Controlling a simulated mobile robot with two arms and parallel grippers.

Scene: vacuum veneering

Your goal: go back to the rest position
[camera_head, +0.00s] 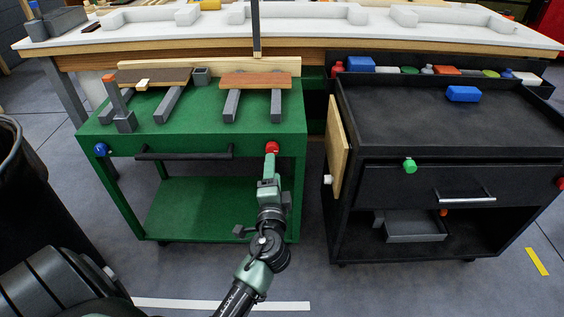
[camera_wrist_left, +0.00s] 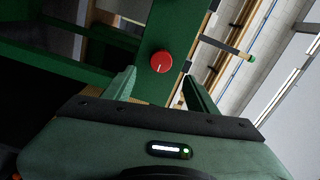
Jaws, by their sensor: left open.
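My left gripper (camera_head: 270,168) is in front of the green cart (camera_head: 290,120), near its right front corner. In the left wrist view the fingers of the left gripper (camera_wrist_left: 158,88) are apart, with nothing held between them. A round red knob (camera_head: 271,148) sits on the cart's front, right at the fingertips in the head view. In the wrist view the red knob (camera_wrist_left: 161,62) shows just beyond the open fingers; I cannot tell whether they touch it. My right gripper is in neither view.
A black cart (camera_head: 440,110) with a green knob (camera_head: 409,166) and a blue block (camera_head: 463,94) stands to the right. Wooden panels and grey clamps lie on the green cart. A white-topped workbench (camera_head: 300,38) runs behind. A dark bin (camera_head: 40,200) is at left. Floor shows between the carts.

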